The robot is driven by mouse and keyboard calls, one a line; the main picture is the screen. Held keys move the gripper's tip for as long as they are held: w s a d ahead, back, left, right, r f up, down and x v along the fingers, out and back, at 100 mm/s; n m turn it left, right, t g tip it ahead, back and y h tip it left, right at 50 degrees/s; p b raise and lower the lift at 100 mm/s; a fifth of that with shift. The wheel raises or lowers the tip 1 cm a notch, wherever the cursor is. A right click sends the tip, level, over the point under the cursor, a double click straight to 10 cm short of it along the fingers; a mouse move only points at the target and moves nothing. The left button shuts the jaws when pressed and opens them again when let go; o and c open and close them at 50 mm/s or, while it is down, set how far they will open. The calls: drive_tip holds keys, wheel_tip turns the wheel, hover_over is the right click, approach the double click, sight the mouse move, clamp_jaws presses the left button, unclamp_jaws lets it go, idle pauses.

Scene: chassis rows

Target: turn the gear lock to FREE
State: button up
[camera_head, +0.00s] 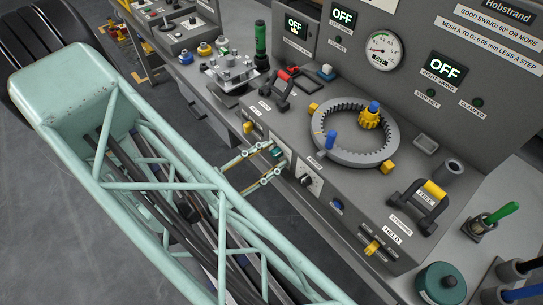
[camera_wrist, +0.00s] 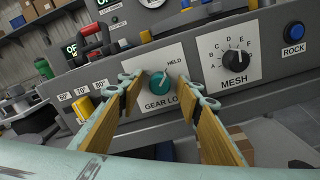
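The gear lock is a round teal knob (camera_wrist: 160,86) on a white plate (camera_wrist: 176,60) on the console's front face. Its light mark points up and slightly right, toward the HELD label (camera_wrist: 174,62). The FREE label is not visible, and the left finger covers part of the plate. The knob also shows small in the head view (camera_head: 277,153). My gripper (camera_wrist: 163,92) is open, its two wood-faced fingers on either side of the knob with gaps visible. In the head view my gripper (camera_head: 269,162) reaches the console front. Contact cannot be told.
Right of the knob are the MESH selector (camera_wrist: 235,58) and the blue ROCK button (camera_wrist: 294,32). A yellow block (camera_wrist: 83,107) is at the left. Above on the console stand a ring gear (camera_head: 350,158), a red-handled clamp (camera_head: 284,77) and a yellow-topped STEADIER lever (camera_head: 433,189).

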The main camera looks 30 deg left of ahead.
drive_tip(key=shift+w, duration=0.1)
idle(0.3)
drive_tip(key=c, duration=0.9)
